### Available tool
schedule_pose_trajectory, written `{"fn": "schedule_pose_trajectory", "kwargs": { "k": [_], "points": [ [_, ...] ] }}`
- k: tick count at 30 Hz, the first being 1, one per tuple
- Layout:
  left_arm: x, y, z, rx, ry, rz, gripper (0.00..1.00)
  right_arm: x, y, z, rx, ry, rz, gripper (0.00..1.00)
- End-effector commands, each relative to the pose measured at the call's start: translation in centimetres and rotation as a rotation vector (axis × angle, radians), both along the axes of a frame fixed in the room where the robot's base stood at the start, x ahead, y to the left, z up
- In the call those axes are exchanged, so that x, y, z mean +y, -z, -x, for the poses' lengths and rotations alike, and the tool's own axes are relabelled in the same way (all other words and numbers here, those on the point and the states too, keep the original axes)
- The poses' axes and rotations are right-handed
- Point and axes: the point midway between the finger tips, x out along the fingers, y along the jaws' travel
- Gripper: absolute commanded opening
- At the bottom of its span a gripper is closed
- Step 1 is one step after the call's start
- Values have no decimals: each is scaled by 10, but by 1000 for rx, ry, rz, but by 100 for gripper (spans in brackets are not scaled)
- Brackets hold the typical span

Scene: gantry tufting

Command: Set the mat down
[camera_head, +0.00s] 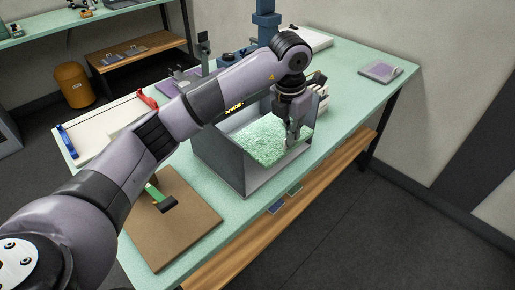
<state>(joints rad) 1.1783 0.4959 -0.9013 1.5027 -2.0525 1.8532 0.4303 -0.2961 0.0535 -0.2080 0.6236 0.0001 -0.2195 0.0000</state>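A green, fluffy mat (262,143) shows inside a grey open-fronted housing (234,166) on the table. My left arm reaches over the housing from the left. My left gripper (291,141) points down at the right edge of the mat, with its fingertips at or very near it. Whether the fingers are shut on the mat is too small to tell. The arm hides part of the housing and the area behind it. My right gripper is not in view.
The pale green table (345,95) has free room at its right, before a small grey pad (380,71). A brown board (190,232) with a green-handled tool (158,196) lies at front left. A white board (100,132) with red and blue clamps lies behind it.

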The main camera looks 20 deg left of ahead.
Motion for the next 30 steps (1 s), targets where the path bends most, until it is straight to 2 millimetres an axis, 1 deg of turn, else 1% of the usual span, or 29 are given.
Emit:
{"fn": "schedule_pose_trajectory", "kwargs": {
  "k": [2,6,9,12,16,21,25,30],
  "points": [
    [-1,13,2,7,1,-2,0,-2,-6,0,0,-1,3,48],
    [-1,39,2,6,1,0,0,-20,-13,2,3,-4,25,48],
    [-1,52,1,4,1,-1,0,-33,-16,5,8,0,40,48],
    [-1,59,1,3,1,0,0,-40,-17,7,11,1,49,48],
    [0,72,2,5,1,-1,0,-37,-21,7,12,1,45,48],
    [-1,94,1,4,2,-1,0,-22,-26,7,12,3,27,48],
    [-1,96,1,1,3,-1,0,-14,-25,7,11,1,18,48],
    [-1,98,1,2,3,-1,0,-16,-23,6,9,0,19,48]
  ]
}}
